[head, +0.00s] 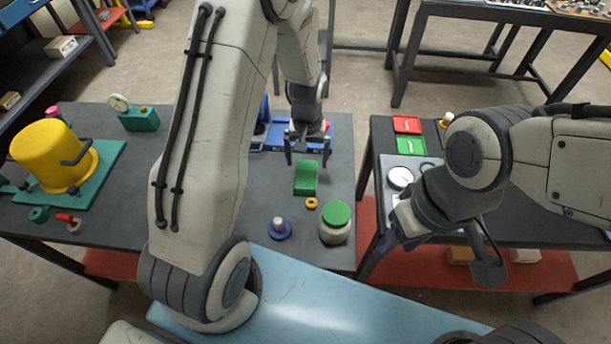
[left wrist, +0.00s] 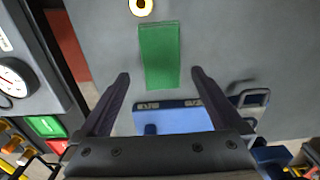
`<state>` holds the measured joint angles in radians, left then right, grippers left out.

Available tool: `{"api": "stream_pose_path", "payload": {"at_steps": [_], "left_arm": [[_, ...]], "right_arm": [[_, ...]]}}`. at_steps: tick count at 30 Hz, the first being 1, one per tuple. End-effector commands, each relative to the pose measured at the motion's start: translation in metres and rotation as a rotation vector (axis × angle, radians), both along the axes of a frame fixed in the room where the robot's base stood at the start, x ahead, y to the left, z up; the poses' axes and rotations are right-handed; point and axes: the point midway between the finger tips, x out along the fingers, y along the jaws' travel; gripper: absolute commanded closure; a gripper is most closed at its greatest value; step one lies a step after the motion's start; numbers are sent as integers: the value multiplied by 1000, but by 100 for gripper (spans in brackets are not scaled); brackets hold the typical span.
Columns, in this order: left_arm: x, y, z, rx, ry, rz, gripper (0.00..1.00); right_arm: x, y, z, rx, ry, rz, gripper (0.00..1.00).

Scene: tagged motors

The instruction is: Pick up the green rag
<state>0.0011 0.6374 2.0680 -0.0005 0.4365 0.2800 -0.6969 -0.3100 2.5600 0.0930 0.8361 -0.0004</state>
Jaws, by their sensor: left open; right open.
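My left gripper (head: 307,160) is open and empty at the rag's far end. In the left wrist view, its fingers (left wrist: 160,76) frame the width of the rag's near end, with a gap on both sides; contact is not visible. My right gripper (head: 432,262) is open and empty, low at the right, by the front edge of the right table.
A yellow ring (head: 311,203), a jar with a green lid (head: 335,222) and a blue-based knob (head: 279,229) stand near the rag. A blue tray (head: 270,148) lies behind it. A yellow pot (head: 45,157) stands far left. A gap separates the two tables.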

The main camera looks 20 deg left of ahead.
Motion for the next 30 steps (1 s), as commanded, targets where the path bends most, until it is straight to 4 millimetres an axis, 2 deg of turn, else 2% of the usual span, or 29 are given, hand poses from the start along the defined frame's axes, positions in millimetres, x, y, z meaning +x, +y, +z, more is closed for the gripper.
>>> {"api": "stream_pose_path", "payload": {"at_steps": [5,13,22,23,24,28,29,30], "left_arm": [[-2,0,-13,0,4,0,0],[-4,2,-50,-1,2,-1,0],[-3,2,-56,0,-1,-1,0],[-3,2,-56,0,-1,-1,8],[-3,2,-56,0,0,-1,23],[-3,1,-56,0,0,-1,73],[-3,1,-56,0,0,-1,75],[-3,1,-56,0,0,-1,84]], "right_arm": [[0,0,5,0,0,0,50],[0,0,13,0,0,0,50],[0,0,12,0,0,0,50],[0,0,12,0,0,0,50],[0,0,12,0,0,0,50],[0,0,12,0,0,0,50],[0,0,12,0,0,0,50],[0,0,12,0,0,0,50]]}}
